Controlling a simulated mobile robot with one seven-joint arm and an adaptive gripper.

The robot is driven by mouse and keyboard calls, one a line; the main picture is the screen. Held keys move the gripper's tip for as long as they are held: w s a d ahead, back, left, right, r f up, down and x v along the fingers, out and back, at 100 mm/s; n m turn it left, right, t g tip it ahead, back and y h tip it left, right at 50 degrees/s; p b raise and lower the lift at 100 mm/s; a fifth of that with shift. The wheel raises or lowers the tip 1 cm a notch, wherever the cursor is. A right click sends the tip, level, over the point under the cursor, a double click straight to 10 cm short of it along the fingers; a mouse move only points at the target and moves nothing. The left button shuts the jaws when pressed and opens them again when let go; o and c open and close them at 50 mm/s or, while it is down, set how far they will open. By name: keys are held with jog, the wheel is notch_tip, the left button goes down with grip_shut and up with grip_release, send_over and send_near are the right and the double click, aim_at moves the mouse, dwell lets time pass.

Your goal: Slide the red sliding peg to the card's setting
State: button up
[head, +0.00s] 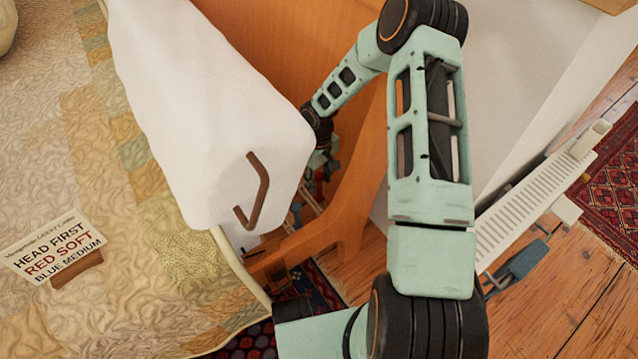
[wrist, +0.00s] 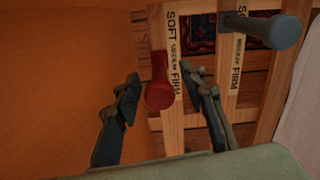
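The card (head: 58,252) on the bed at left reads "HEAD FIRST, RED SOFT, BLUE MEDIUM". In the wrist view the red sliding peg (wrist: 160,95) points toward the camera. It is beside a slat strip (wrist: 174,55) marked SOFT, MEDIUM, FIRM from top to bottom. Its base appears near MEDIUM and its round end beside FIRM; the exact setting is hard to tell. My gripper (wrist: 162,75) is open, one finger on each side of the red peg in the picture, with visible gaps. In the head view my gripper is mostly hidden behind the white padded block.
A blue peg (wrist: 275,33) stands right of the red one, by a second marked strip (wrist: 236,65). An orange wooden panel (wrist: 65,80) fills the wrist view's left. The white padded block (head: 205,110) with a brown handle (head: 255,190) stands close to my arm.

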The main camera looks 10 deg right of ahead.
jog(key=shift+f, duration=0.15)
grip_shut()
jog(key=shift+s, duration=0.1)
dwell(0.3)
jog(key=shift+s+d+p, duration=0.1)
jog(key=shift+s+d, duration=0.25)
jog(key=shift+s, duration=0.45)
jog(key=shift+s+d+p, duration=0.15)
jog(key=shift+s+d, duration=0.2)
jog(key=shift+s, duration=0.5)
jog(key=shift+s+d+p, duration=0.1)
jog(key=shift+s+d, duration=0.25)
jog(key=shift+s, duration=0.45)
jog(key=shift+c, duration=1.3)
grip_release()
jog(key=shift+s, duration=0.1)
jog(key=shift+o, duration=1.3)
